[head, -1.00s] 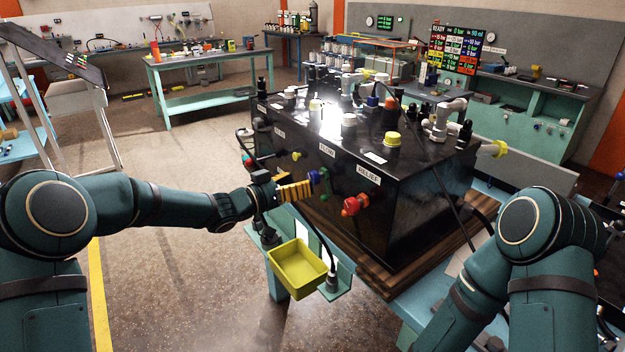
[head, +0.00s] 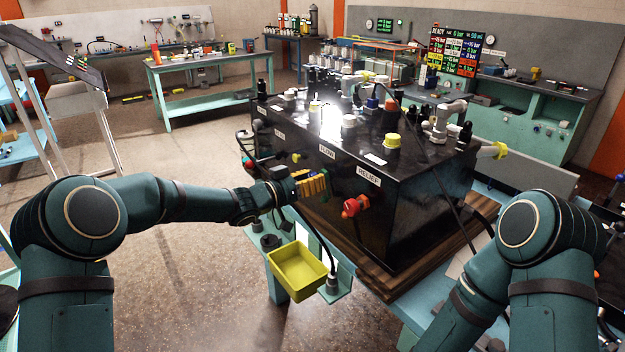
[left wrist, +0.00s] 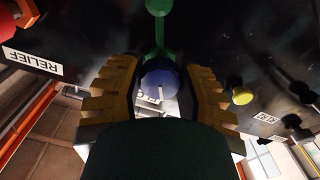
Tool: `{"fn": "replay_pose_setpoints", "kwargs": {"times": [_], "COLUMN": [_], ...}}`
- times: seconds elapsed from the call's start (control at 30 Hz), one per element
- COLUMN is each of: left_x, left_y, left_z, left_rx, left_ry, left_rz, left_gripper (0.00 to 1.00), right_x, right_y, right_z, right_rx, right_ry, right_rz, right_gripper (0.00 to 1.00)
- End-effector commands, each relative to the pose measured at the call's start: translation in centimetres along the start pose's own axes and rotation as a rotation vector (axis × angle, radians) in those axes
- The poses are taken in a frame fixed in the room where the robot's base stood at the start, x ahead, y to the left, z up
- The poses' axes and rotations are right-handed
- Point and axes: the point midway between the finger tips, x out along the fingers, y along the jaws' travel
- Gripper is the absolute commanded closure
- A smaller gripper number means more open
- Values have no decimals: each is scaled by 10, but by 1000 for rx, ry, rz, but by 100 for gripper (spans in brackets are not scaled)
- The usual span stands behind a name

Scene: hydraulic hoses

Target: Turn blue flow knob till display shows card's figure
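The blue flow knob (left wrist: 160,82) shows in the left wrist view between the yellow fingers of my left gripper (left wrist: 162,88). The fingers stand apart on both sides of it; contact is not clear. A green lever (left wrist: 159,38) shows just beyond the knob. The lit display board (head: 455,50) at the back reads READY, with small figures. I cannot identify the card. My right gripper is not in view.
The red relief knob (head: 354,206) is close right of my left gripper. A yellow knob (left wrist: 242,95) sits on the panel's other side. A yellow tray (head: 298,271) is below the gripper. Hoses hang near it. The floor at left is open.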

Motion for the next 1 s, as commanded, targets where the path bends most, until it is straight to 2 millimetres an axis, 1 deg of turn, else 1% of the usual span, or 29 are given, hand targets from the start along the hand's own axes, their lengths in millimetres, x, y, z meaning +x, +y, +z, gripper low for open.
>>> {"fn": "replay_pose_setpoints", "kwargs": {"times": [0.17, 0.37, 1.0], "left_x": [0, 0, 1], "left_y": [0, 0, 2], "left_z": [-1, -1, -1], "left_rx": [14, 90, 593], "left_ry": [3, 3, 7], "left_rz": [0, 0, 0], "left_gripper": [100, 100, 100], "right_x": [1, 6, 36], "right_y": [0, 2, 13], "right_z": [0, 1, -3], "right_rx": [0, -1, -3], "right_ry": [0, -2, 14], "right_rz": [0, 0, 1], "right_gripper": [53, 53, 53]}}
